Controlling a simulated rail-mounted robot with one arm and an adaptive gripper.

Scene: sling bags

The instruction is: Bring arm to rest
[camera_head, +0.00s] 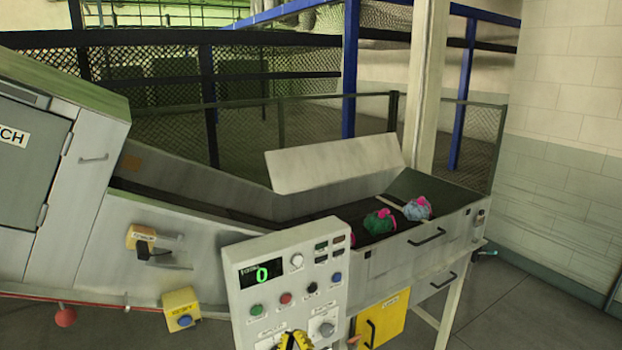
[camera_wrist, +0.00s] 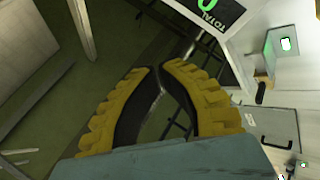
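My gripper (camera_wrist: 157,71) shows in the wrist view with two yellow ridged fingers with dark inner pads. The fingers curve inward and their tips come together or nearly so, with nothing held between them. In the camera_head view, the tip of my gripper (camera_head: 293,341) shows at the bottom edge, in front of the lower part of the control panel (camera_head: 262,300). The rest of my arm is out of view there. Two sling bags, a green one (camera_head: 378,222) and a light blue one (camera_head: 417,209), both with pink parts, lie on the conveyor's right end, apart from my gripper.
The grey conveyor machine (camera_head: 205,250) spans the left and middle. A yellow box with a blue button (camera_head: 182,308) sits low on its front. A yellow panel (camera_head: 382,318) is right of the control panel. Floor (camera_head: 535,300) is clear at the right.

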